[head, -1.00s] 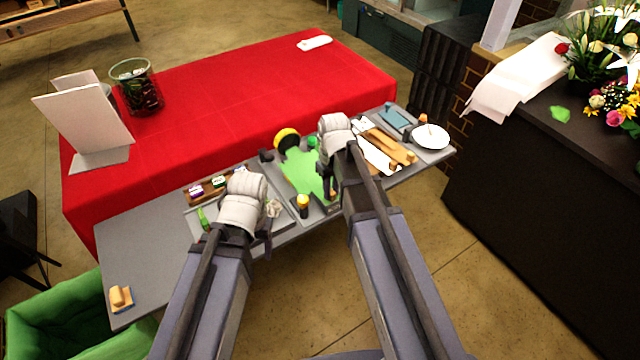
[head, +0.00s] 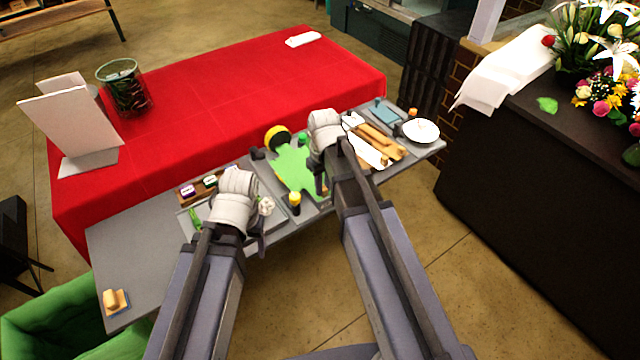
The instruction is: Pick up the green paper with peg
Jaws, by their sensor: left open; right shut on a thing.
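The green paper (head: 293,166) lies on a grey tray section in the middle of the narrow work table, with an uneven outline. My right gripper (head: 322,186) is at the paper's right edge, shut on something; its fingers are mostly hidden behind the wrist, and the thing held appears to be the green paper. I cannot make out a peg. My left gripper (head: 262,240) is open over the left tray, near a small white flower-like item (head: 265,205). Its fingers are partly hidden by the arm.
A black and yellow round item (head: 277,138) and a yellow-topped bottle (head: 295,203) stand near the paper. Wooden pieces (head: 380,140) and a white bowl (head: 421,131) are to the right. A red-covered table (head: 220,110) lies behind. A green bin (head: 50,315) stands at lower left.

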